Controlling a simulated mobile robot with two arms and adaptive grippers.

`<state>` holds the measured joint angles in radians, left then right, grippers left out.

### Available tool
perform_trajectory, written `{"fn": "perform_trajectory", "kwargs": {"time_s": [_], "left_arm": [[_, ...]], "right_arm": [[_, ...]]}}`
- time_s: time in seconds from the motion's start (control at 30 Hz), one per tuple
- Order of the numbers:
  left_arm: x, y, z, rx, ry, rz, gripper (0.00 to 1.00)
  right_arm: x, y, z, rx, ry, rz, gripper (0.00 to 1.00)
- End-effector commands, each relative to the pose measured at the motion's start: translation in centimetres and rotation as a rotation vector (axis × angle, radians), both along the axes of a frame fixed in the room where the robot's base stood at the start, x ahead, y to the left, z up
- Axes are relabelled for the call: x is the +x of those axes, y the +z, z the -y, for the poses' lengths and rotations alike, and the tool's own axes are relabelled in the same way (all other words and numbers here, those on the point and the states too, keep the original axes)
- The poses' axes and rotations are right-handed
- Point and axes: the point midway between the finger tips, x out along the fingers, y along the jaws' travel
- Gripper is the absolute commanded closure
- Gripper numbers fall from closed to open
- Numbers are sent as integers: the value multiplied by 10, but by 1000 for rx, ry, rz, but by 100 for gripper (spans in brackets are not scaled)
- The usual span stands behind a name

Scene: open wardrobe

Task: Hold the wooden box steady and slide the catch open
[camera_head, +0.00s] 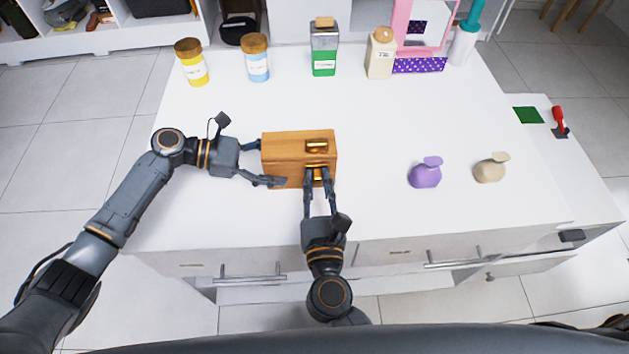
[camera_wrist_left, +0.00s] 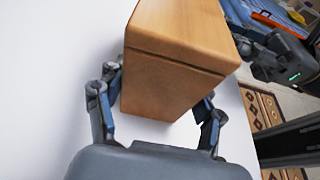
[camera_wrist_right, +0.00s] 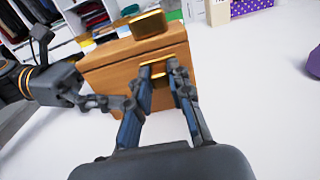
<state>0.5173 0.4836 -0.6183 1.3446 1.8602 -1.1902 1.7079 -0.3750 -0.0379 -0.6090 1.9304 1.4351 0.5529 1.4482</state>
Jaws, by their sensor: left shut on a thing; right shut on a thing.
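The wooden box (camera_head: 282,149) stands on the white table, with gold metal fittings on its right part. My left gripper (camera_head: 265,164) is shut on the box's left end, one finger along its front and one along its back. In the left wrist view the box (camera_wrist_left: 175,60) sits between both fingers. My right gripper (camera_head: 317,178) is at the box's front, shut on the gold catch (camera_wrist_right: 160,74). The fingers partly hide the catch. Another gold piece (camera_head: 317,146) lies on the lid above it.
Several jars and bottles, such as the yellow jar (camera_head: 194,68) and green bottle (camera_head: 324,55), line the table's back.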

Motion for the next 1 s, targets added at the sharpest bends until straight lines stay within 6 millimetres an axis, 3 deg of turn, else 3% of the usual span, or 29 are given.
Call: {"fn": "perform_trajectory", "kwargs": {"time_s": [0.13, 0.4, 0.43, 0.53, 0.87, 1.0], "left_arm": [[0, 0, -1, 1, 1, 0, 58], [1, 0, -2, 2, 3, 1, 58], [1, 0, -2, 3, 4, 1, 58], [1, 0, -2, 3, 4, 1, 58], [0, -1, -1, 2, 1, 0, 58], [0, -1, -1, 2, 1, 0, 58]], "right_arm": [[0, -1, 25, -3, -7, -1, 100], [0, -1, 29, -3, -10, -1, 100], [0, -1, 29, -3, -10, -1, 78], [0, -1, 29, -3, -10, -1, 58], [-2, -1, 27, -2, -5, -1, 57], [-15, -2, 27, -4, -4, -3, 57]]}}
